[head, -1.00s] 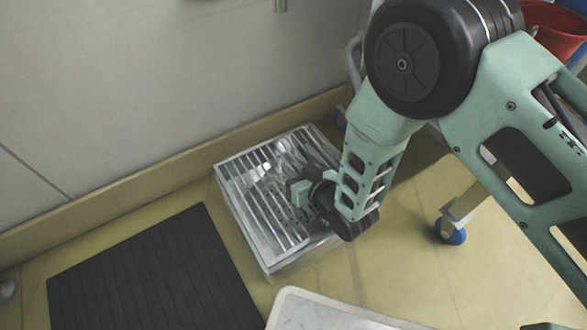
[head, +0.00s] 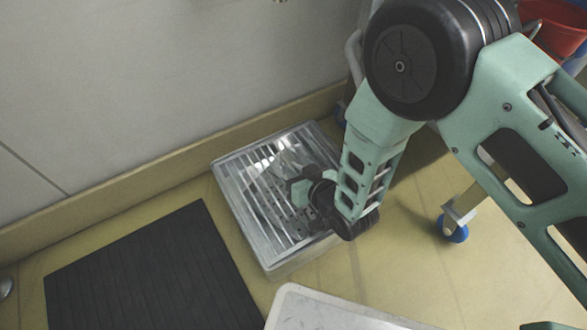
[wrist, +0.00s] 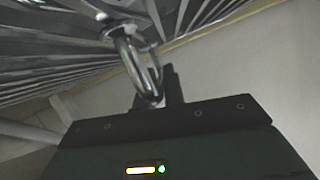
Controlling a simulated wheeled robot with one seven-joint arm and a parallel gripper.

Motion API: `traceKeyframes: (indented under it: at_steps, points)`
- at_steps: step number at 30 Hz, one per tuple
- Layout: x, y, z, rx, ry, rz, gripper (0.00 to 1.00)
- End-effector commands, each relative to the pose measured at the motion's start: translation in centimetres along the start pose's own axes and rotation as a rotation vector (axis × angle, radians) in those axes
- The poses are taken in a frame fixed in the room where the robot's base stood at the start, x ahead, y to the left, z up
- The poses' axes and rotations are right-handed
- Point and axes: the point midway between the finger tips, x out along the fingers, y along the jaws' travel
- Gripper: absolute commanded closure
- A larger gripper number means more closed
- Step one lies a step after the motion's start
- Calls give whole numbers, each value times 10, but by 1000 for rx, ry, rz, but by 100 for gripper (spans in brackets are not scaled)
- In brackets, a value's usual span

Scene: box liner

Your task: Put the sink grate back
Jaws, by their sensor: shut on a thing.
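The metal sink grate (head: 258,190), a slatted silver panel, lies within the outline of the square floor sink (head: 252,243) in the head view. The sink's pale rim shows around it; whether the grate is fully seated I cannot tell. My gripper (head: 299,190) is over the grate's right part, and my arm hides part of that side. In the wrist view, a shiny metal ring (wrist: 128,48) hangs from the grate (wrist: 60,52). My gripper (wrist: 165,88) is shut on this ring at its fingertips.
A dark ribbed mat (head: 150,272) lies left of the sink. A pale board or tray (head: 325,312) is in front. A wall (head: 150,90) runs behind. A blue-wheeled caster (head: 454,230) and a red bucket (head: 555,25) are at the right.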

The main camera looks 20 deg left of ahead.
Motion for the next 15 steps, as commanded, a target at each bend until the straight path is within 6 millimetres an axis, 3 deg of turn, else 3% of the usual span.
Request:
traceKeyframes:
  at_steps: [7,8,10,15]
  points:
    - [2,1,3,0,3,-1,100]
    - [2,0,2,0,4,-1,81]
    - [2,0,2,0,3,-1,64]
    - [2,1,3,0,2,0,64]
